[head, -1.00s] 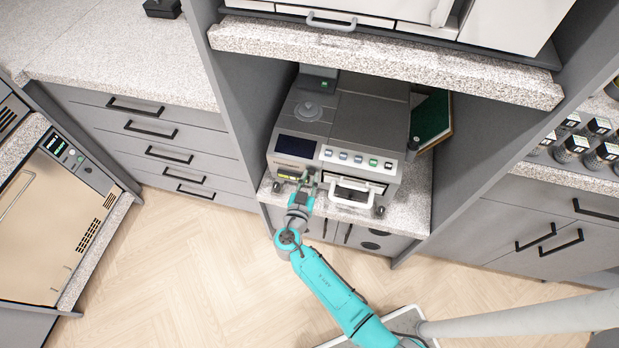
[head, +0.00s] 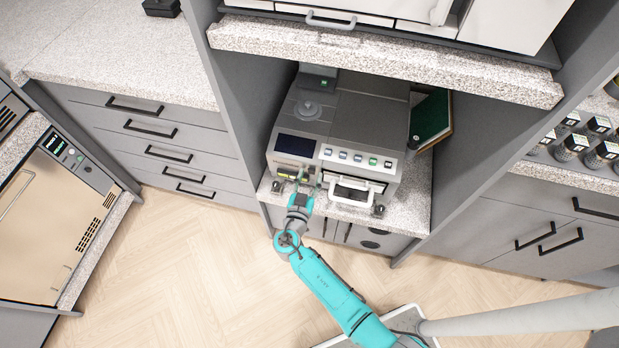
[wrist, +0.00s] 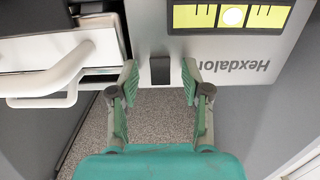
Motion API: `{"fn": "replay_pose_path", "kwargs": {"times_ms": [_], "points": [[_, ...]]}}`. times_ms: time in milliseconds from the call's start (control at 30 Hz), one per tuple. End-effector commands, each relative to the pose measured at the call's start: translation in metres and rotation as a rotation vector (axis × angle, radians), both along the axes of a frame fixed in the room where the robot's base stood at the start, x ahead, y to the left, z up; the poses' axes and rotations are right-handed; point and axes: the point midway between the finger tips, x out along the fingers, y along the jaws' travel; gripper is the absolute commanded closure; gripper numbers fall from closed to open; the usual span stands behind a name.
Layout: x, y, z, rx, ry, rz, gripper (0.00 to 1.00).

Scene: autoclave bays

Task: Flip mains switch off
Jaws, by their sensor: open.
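The grey benchtop autoclave (head: 365,122) stands in the bay, with a dark screen (head: 296,145) and a row of buttons on its front. In the wrist view a small black rectangular switch (wrist: 160,70) sits on the pale front panel, beside the upside-down "Hexdalon" lettering. I take it for the mains switch; its on or off position cannot be told. My gripper (wrist: 160,82) is open, with one finger on each side of the switch and nothing held. In the head view my gripper (head: 306,180) is at the lower left of the autoclave's front and hides the switch.
A white drawer handle (wrist: 55,80) sticks out left of my gripper in the wrist view. A yellow panel (wrist: 230,15) is at upper right there. A granite shelf (head: 380,65) overhangs the autoclave. A green board (head: 431,117) leans at its right. The floor in front is clear.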

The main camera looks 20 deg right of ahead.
Motion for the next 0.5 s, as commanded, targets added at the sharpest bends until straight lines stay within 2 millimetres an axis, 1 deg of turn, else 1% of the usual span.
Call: {"fn": "replay_pose_path", "kwargs": {"times_ms": [167,500], "points": [[-0.012,0.01,0.001,0.0,0.0,0.003,0.52],[-0.063,0.047,0.004,0.0,0.001,0.005,0.52]]}}
